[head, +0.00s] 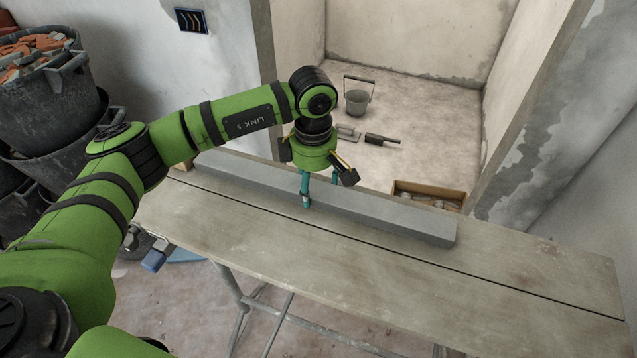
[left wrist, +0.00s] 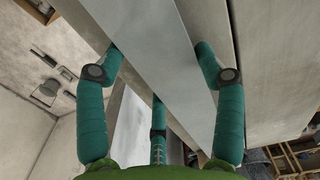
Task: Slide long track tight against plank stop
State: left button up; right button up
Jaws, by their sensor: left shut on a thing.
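The long grey track (head: 390,215) lies lengthwise on the plank table, nearer its back edge. My left gripper (head: 306,192) reaches down over the track left of its middle and is shut on it. In the left wrist view, the gripper's teal fingers (left wrist: 160,52) are on both sides of the track (left wrist: 195,75). A small wooden piece (head: 181,167), perhaps the plank stop, shows by the track's left end, partly hidden by my arm. I cannot tell whether the two touch. My right gripper is not in view.
The plank table (head: 480,285) has a narrow dark gap along it and free room in front and at the right. Behind are a bucket (head: 357,102), trowels and a box (head: 428,196). Rubble buckets (head: 50,105) stand left.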

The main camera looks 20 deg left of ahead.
pick_arm(q)
jog(key=shift+a+f, duration=0.15)
jog(key=shift+a, duration=0.7)
jog(key=o, duration=1.5)
jog(key=shift+o, duration=0.2)
